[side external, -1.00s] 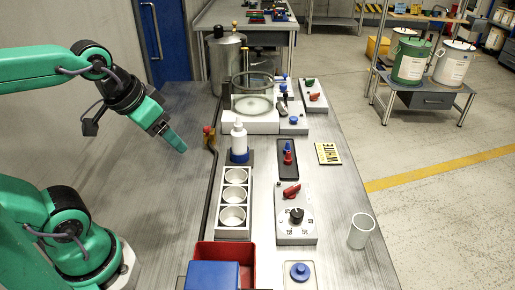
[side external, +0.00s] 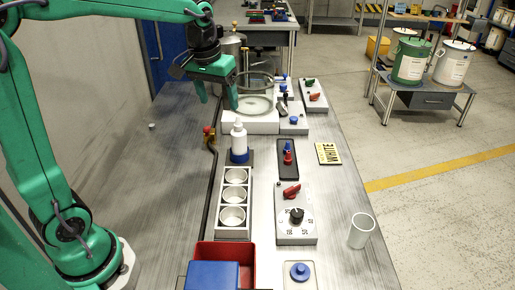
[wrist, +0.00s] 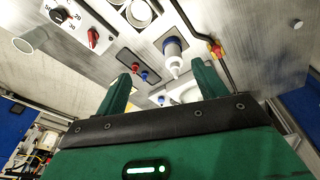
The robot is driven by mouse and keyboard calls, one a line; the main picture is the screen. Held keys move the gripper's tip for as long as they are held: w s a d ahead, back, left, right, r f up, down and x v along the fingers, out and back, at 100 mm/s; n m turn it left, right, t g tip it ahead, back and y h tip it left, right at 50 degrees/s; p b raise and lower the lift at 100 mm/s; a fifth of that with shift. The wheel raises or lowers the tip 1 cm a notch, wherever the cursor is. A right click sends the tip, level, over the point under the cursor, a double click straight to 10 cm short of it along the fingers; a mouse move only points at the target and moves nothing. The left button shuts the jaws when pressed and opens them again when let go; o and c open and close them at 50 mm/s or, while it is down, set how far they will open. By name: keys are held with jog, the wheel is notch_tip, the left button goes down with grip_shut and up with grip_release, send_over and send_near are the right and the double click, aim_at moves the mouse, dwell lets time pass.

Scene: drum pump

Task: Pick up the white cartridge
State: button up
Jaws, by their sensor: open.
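The white cartridge (side external: 238,137), bottle-shaped with a narrow nozzle, stands upright in a blue collar at the far end of the row of metal cups. It also shows in the wrist view (wrist: 173,62), between the lines of my two fingers. My gripper (side external: 218,96) is open and empty, with its fingers pointing down. It is above the cartridge and slightly to its left in the side view, apart from it. The fingertips also show in the wrist view (wrist: 166,66).
A glass ring fixture (side external: 254,104) stands just behind the cartridge, close to my fingers. A rack of metal cups (side external: 234,235) is in front. A red-handled valve (side external: 208,131) is at its left. A tray with red and blue pieces (side external: 288,172) lies right. The left bench is mostly clear.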

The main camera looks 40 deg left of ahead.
aim_at(238, 124)
jog(key=w+a+f, duration=0.1)
jog(key=w+f, duration=0.1)
jog(key=w, duration=0.1)
jog(key=w+a+f+n+g, duration=0.1)
jog(key=w+a+f, duration=0.1)
jog(key=w+f, duration=0.1)
jog(key=w+a+f+n+g, duration=0.1)
jog(key=w+f, duration=0.2)
jog(key=w, duration=0.1)
jog(key=shift+w+a+f, duration=0.15)
jog(key=shift+a, duration=0.25)
jog(key=shift+f, duration=0.1)
jog(key=shift+f, duration=1.2)
jog(key=shift+f, duration=0.1)
jog(key=shift+f, duration=2.55)
jog(key=c, duration=1.5)
